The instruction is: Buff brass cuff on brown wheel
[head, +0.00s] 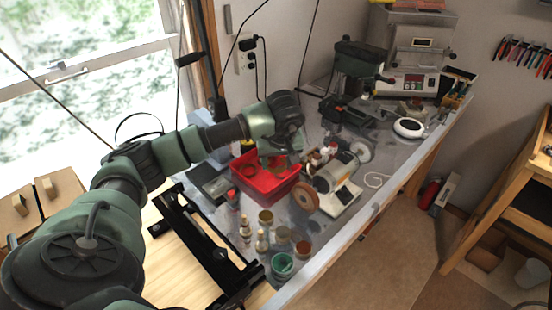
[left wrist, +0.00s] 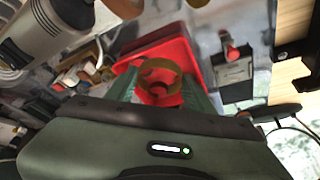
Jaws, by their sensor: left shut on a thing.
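The brass cuff (left wrist: 174,72) is an open golden ring between the two green fingers of my left gripper (left wrist: 162,96) in the left wrist view. My left gripper is shut on it. In the head view my left gripper (head: 274,158) is over the red bin, and the cuff is hard to make out there. The brown wheel (head: 305,198) is on the near left end of the grey-and-white polishing machine (head: 334,178), to the right of the gripper and apart from it. My right gripper is not in view.
The red bin (head: 258,186) lies under the gripper. A pale wheel (head: 362,150) is on the machine's far end. Bottles (head: 245,231) and several jars, one green (head: 282,265), stand at the bench's near end. A drill press (head: 356,68) stands farther back.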

